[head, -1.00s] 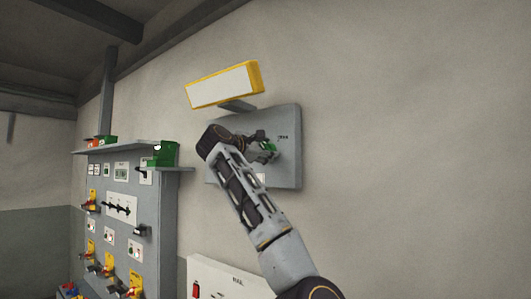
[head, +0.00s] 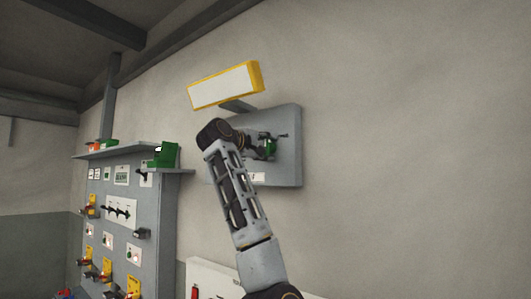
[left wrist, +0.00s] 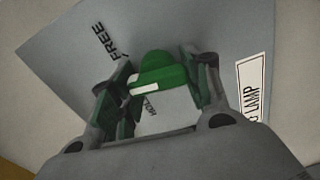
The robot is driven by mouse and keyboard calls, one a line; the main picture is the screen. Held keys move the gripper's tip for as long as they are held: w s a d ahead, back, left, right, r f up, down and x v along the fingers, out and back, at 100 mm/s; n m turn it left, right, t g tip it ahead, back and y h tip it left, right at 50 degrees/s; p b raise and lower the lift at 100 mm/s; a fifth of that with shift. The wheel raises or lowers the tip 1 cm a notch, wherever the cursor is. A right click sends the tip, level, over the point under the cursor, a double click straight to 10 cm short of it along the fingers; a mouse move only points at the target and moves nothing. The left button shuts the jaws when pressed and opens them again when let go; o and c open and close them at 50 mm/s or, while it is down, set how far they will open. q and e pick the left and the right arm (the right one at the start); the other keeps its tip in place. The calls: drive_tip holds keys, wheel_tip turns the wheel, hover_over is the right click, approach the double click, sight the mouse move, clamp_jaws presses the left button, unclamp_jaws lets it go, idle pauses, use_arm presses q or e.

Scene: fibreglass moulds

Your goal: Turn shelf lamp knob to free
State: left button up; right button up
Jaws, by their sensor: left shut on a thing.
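The lamp knob (left wrist: 165,70) is green with a white mark on its lower left side in the left wrist view. It sits on a grey panel (left wrist: 65,50), which hangs on the wall in the head view (head: 290,170). My left gripper (left wrist: 158,82) is shut on the knob, a finger at each side; it also shows in the head view (head: 269,144). The word FREE is printed left of the knob. HOLD is partly hidden below it. A white label (left wrist: 252,88) ending in LAMP is at the right. My right gripper is out of view.
A yellow-framed lamp box (head: 225,85) is mounted above the panel. At the left stands a grey board (head: 150,210) with several switches and a shelf (head: 95,152) bearing green boxes. A white panel (head: 210,275) is below. The wall at the right is bare.

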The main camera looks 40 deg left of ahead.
use_arm(q)
drive_tip(key=m+b, duration=0.1)
drive_tip(key=m, duration=0.3)
drive_tip(key=shift+f+m, duration=0.15)
drive_tip(key=shift+m, duration=0.15)
drive_tip(key=shift+w+d+m, duration=0.1)
drive_tip(key=shift+m, duration=1.4)
drive_tip(key=o, duration=1)
drive_tip(key=shift+r, duration=0.2)
drive_tip(key=shift+o, duration=0.2)
drive_tip(key=shift+s+r, duration=0.1)
drive_tip(key=shift+s, duration=0.15)
